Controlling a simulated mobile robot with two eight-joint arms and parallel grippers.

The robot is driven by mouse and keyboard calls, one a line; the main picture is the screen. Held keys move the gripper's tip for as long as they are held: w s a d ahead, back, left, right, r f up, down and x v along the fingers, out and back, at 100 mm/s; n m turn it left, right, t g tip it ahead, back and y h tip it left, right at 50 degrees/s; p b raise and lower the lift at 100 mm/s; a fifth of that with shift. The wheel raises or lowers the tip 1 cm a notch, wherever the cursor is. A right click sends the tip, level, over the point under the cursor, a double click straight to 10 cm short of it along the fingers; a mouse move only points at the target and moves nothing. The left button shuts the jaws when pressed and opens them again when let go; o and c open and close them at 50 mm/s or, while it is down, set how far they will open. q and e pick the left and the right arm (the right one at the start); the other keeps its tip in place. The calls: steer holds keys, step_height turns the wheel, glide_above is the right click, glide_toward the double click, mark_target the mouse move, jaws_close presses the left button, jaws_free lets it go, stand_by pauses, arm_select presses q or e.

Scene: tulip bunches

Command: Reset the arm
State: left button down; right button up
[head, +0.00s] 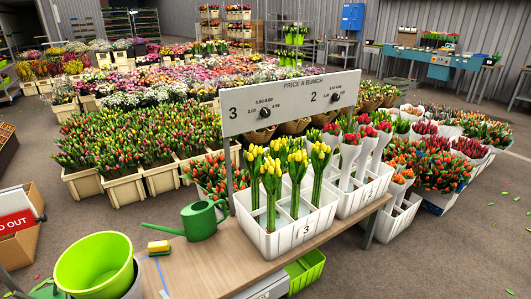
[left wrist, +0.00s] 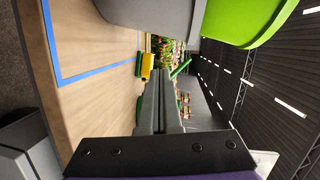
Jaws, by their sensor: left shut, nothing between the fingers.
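My left gripper (left wrist: 160,85) shows in the left wrist view, its two grey fingers together with nothing between them. It points along the wooden table (head: 190,268) toward a yellow and green sponge (left wrist: 147,67) and a green watering can (left wrist: 180,68). In the head view I cannot clearly make out the left gripper. There the sponge (head: 159,247) lies beside the watering can (head: 200,221) on the tabletop. My right gripper is in neither view.
White crates (head: 285,236) with yellow and red tulips stand on the table under a price sign (head: 290,102). Blue tape (head: 162,277) marks the tabletop.

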arm_select(q)
steer(key=s+d+r+n+g+h, duration=0.3)
steer(key=s+r+n+g+h, duration=0.2)
steer(key=s+r, duration=0.5)
steer(key=s+d+r+n+g+h, duration=0.1)
steer(key=s+d+h, duration=0.4)
steer(key=s, duration=0.5)
steer(key=s+d+r+n+g+h, duration=0.1)
steer(key=s+d+h, duration=0.1)
steer(key=s+d, duration=0.7)
step_height(320, 180, up, 23)
steer(key=a+t+p, duration=0.1)
steer(key=p, duration=2)
steer(key=shift+w+a+r, duration=0.15)
steer(key=shift+w+a, duration=0.05)
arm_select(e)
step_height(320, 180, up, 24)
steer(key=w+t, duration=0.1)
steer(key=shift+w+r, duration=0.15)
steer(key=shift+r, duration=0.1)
